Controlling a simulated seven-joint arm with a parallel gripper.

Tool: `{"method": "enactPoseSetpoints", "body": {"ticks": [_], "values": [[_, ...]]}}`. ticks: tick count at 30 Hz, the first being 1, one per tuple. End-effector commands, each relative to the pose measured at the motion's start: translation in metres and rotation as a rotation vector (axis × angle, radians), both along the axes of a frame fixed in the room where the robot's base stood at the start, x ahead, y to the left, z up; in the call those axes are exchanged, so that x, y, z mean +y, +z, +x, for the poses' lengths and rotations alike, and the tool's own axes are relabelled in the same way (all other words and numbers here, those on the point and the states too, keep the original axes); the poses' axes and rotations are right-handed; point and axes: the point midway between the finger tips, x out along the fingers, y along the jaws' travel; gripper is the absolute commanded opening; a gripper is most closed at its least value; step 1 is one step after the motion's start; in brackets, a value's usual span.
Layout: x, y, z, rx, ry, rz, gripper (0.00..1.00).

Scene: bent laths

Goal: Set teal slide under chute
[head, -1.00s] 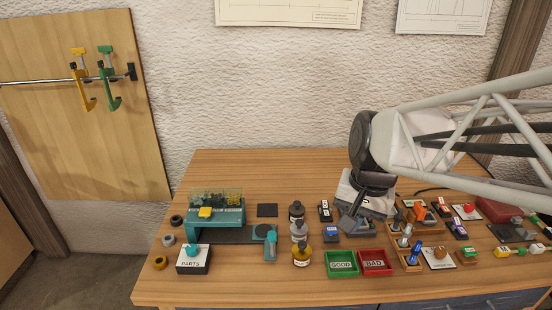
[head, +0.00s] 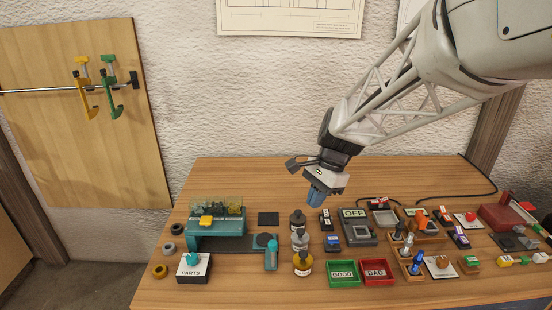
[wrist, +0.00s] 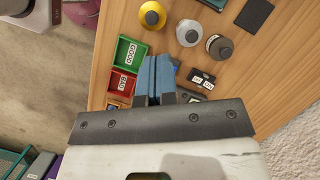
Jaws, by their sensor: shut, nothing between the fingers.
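A teal machine (head: 215,226) with a clear bin of parts on top stands at the left of the table in the head view. A dark strip runs right from it to a round dark disc (head: 264,240). A small upright teal piece (head: 271,258), perhaps the slide, stands at the strip's right end. I cannot tell which part is the chute. My gripper (head: 315,198) is above the table, right of the machine, pointing down. Its blue fingers are shut and empty, and show in the wrist view (wrist: 156,75) too.
Three bottles, dark (head: 298,222), grey (head: 300,240) and amber (head: 303,264), stand right of the teal piece. Green (head: 342,284) and red (head: 377,283) trays lie at the front. A grey device marked OFF (head: 359,232) and crowded small items fill the right. The back of the table is clear.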

Motion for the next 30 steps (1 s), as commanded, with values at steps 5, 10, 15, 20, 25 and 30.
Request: {"method": "enactPoseSetpoints", "body": {"ticks": [5,10,15,20,25,30], "values": [[0.007,-0.009,0.018,0.045,-0.063,0.013,0.0],[0.009,-0.013,0.025,0.065,-0.092,0.017,0.0],[0.01,-0.014,0.026,0.069,-0.099,0.019,0.0],[0.01,-0.014,0.026,0.068,-0.098,0.018,0.0],[0.01,-0.015,0.026,0.068,-0.098,0.018,0.0],[0.012,-0.022,0.025,0.068,-0.097,0.018,0.0]]}}
